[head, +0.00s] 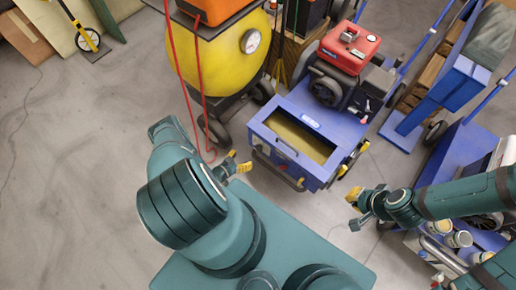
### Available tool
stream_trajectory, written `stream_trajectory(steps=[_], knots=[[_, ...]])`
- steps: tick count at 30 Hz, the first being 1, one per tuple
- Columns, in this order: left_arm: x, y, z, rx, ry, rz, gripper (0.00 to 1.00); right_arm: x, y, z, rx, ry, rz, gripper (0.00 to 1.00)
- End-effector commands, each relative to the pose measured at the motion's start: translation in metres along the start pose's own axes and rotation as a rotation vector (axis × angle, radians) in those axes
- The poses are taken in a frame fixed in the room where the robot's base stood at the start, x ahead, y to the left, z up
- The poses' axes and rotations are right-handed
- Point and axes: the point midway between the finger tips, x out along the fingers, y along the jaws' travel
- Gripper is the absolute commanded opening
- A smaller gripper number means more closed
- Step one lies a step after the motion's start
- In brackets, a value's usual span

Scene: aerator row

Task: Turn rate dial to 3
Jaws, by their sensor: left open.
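A blue machine (342,113) with a red engine (349,47) on top stands in front of me at the upper middle. Its front box (266,132) has an open-looking window. Small fittings show on the box's lower front, but I cannot make out a rate dial or its numbers. My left gripper (238,162), with yellow fingertips, is open and empty just left of the box's lower front corner. I cannot tell whether it touches the box. My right gripper (354,208) is right of and below the box, apart from it; its jaw opening is unclear.
A yellow round tank (229,62) with a white gauge (250,41) and red hoses (203,75) stands left of the blue machine. More blue wheeled equipment (455,85) crowds the right side. The concrete floor at left (75,180) is clear.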

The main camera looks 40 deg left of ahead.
Motion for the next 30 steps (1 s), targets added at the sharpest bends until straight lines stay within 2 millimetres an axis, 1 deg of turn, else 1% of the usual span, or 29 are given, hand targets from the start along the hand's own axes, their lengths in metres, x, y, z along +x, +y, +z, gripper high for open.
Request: stream_trajectory(steps=[1,9,15,21,30], knots=[[0.011,0.000,0.001,0.002,0.002,0.002,0.76,0.004,0.002,0.000,0.000,0.001,0.000,0.00],[0.065,0.001,0.002,0.001,0.000,0.001,0.76,0.016,0.006,-0.002,-0.001,0.008,0.001,0.00],[0.096,0.000,0.002,0.000,0.000,0.000,0.76,0.024,0.009,-0.003,-0.001,0.012,0.001,0.00],[0.110,0.000,0.001,-0.001,-0.002,0.000,0.76,0.028,0.011,-0.003,-0.002,0.015,0.001,0.00],[0.112,0.000,0.000,-0.002,-0.002,0.000,0.76,0.027,0.010,-0.004,-0.002,0.015,0.001,0.00]])
